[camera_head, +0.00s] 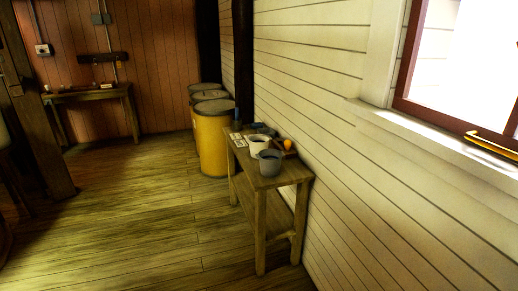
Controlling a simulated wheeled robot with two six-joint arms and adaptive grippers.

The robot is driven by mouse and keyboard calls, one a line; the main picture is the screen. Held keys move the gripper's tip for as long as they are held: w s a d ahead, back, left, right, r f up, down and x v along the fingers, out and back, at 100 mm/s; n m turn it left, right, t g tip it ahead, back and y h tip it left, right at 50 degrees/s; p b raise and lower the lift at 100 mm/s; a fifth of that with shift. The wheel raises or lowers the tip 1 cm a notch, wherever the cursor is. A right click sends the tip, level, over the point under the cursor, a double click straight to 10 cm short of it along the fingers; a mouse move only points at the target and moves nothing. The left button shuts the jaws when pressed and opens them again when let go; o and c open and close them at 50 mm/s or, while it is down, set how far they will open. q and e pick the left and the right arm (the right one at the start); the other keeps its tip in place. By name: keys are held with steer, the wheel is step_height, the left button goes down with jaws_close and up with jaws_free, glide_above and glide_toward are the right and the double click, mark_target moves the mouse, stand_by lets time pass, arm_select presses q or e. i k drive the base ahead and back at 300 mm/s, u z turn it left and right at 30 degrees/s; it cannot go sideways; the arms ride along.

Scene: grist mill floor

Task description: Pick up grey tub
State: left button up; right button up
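A grey tub (270,163) stands upright near the front end of a narrow wooden table (264,183) against the white plank wall. Just behind it is a white tub (258,145). Neither of my grippers is in view, and nothing of mine touches the tub.
Small items, among them an orange round thing (287,144) and a dark blue bottle (238,116), share the table top. Yellow barrels (213,145) stand behind the table. A window sill (440,145) juts from the right wall. The plank floor (150,215) left of the table is clear.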

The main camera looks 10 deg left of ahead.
mark_target(270, 164)
steer(key=u, duration=0.45)
steer(key=i, duration=1.5)
steer(key=z, duration=0.85)
steer(key=i, duration=0.6)
steer(key=z, duration=0.45)
